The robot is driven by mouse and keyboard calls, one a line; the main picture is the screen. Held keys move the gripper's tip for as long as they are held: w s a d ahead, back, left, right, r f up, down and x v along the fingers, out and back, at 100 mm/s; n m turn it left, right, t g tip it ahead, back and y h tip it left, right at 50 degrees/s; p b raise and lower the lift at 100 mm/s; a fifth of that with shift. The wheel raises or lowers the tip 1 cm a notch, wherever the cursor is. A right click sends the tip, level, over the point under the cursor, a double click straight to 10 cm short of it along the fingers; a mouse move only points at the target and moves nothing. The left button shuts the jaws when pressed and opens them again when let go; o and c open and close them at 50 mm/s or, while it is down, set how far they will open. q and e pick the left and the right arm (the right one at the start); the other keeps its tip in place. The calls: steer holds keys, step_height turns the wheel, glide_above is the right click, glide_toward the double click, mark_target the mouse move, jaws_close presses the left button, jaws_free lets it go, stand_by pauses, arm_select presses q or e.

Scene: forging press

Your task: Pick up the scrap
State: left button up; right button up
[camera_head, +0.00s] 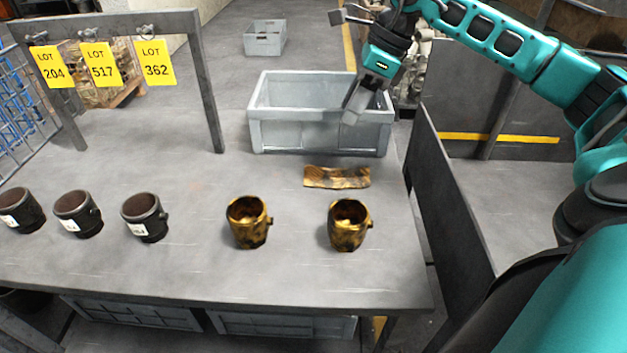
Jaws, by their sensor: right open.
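The scrap (337,178) looks like a short, curved, brass-coloured strip with dark patches. It lies on the grey table near its right side, in front of a grey crate. Two brass-coloured, mottled cups, a left one (248,222) and a right one (348,225), stand upright in front of it. My right gripper (350,63) is open and empty, with its fingers spread wide. It is up and behind the scrap, with its lower finger in front of the crate's right part in the picture. It is apart from the scrap. My left gripper is not in view.
The grey crate (290,135) stands at the table's back edge. Several dark labelled cups (145,218) stand at left. A metal frame (207,85) carries yellow lot tags (157,62). A dark panel (450,190) borders the table's right side. The table's middle is clear.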

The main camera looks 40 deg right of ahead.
steer(key=f, duration=0.1)
steer(key=b, duration=0.2)
glide_above(320, 166)
steer(key=s+d, duration=0.2)
step_height(320, 166, down, 8)
steer(key=shift+w+a+r, duration=0.1)
steer(key=shift+a+r, duration=0.05)
steer(key=shift+r, duration=0.1)
steer(key=x, duration=0.5)
steer(key=shift+w+b, duration=0.1)
steer(key=shift+b, duration=0.2)
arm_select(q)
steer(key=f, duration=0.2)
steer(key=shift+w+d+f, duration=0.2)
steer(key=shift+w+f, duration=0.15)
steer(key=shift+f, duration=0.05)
arm_select(e)
steer(key=shift+c, duration=0.2)
jaws_close()
